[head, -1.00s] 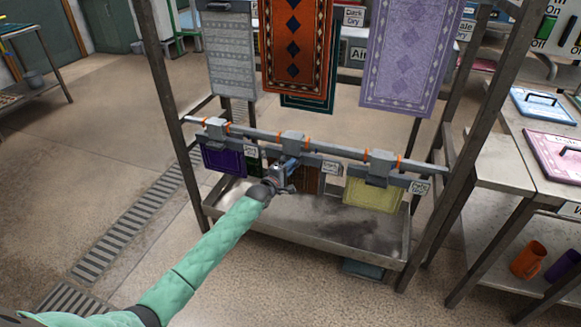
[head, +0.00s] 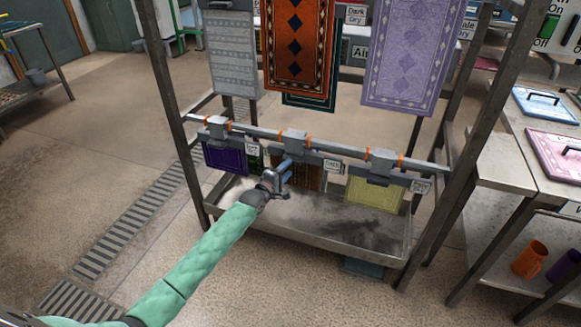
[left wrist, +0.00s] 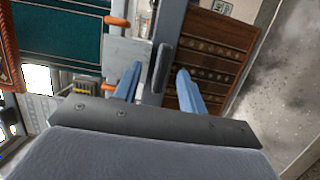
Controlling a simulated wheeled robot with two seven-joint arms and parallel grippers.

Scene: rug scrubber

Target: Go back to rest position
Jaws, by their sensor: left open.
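My left gripper (head: 284,172) is in front of the lower rail of the rack, near the middle clamp (head: 293,141). In the left wrist view its two blue fingers (left wrist: 157,85) are apart, with nothing held between them. A brown patterned rug (head: 308,176) hangs from the middle clamp just behind the gripper; it also shows in the left wrist view (left wrist: 212,60). A purple rug (head: 225,158) hangs to the left and a yellow-green rug (head: 375,193) to the right. My right gripper is not in view.
A metal drip tray (head: 320,229) lies under the hanging rugs. Grey, orange and lilac rugs (head: 410,55) hang above. Rack posts (head: 174,105) stand at both sides. A metal table (head: 497,160) stands at right. The floor at left is open.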

